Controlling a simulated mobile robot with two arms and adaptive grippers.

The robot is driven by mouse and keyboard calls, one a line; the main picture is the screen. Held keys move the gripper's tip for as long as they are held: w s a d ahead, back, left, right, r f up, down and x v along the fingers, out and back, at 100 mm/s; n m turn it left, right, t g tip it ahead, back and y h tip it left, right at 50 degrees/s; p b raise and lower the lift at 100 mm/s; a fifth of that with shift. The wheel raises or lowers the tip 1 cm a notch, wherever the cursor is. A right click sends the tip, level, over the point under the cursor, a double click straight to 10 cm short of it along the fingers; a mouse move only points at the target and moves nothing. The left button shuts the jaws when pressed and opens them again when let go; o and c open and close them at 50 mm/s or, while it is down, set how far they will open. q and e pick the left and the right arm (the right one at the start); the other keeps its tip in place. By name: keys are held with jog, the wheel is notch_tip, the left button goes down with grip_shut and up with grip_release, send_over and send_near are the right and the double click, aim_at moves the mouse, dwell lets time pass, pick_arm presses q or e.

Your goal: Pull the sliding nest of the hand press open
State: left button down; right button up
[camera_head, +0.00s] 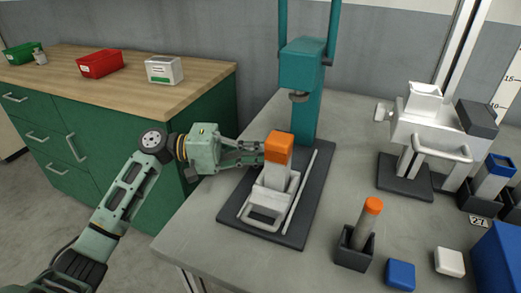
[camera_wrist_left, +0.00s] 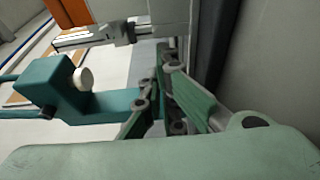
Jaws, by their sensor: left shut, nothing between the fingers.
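The teal hand press (camera_head: 303,75) stands on a dark base plate (camera_head: 299,222) on the grey bench. Its grey sliding nest (camera_head: 272,197) lies on the plate in front of the column, with a pale loop handle (camera_head: 262,220) at its near end. A grey block with an orange top (camera_head: 278,148) stands upright at the nest. My left gripper (camera_head: 261,153) is shut and empty, its fingertips close beside the left of the block; I cannot tell whether they touch. In the left wrist view the fingers (camera_wrist_left: 160,90) show near the press (camera_wrist_left: 50,88). My right gripper is out of view.
An orange-capped piece (camera_head: 370,215) stands in a dark holder right of the plate. A blue block (camera_head: 400,274) and a white block (camera_head: 449,262) lie nearby. A white device (camera_head: 430,135) stands at the right. The bench in front of the handle is clear.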

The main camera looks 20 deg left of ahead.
pick_arm(q)
jog(key=v, duration=1.2)
jog(key=shift+f, duration=0.1)
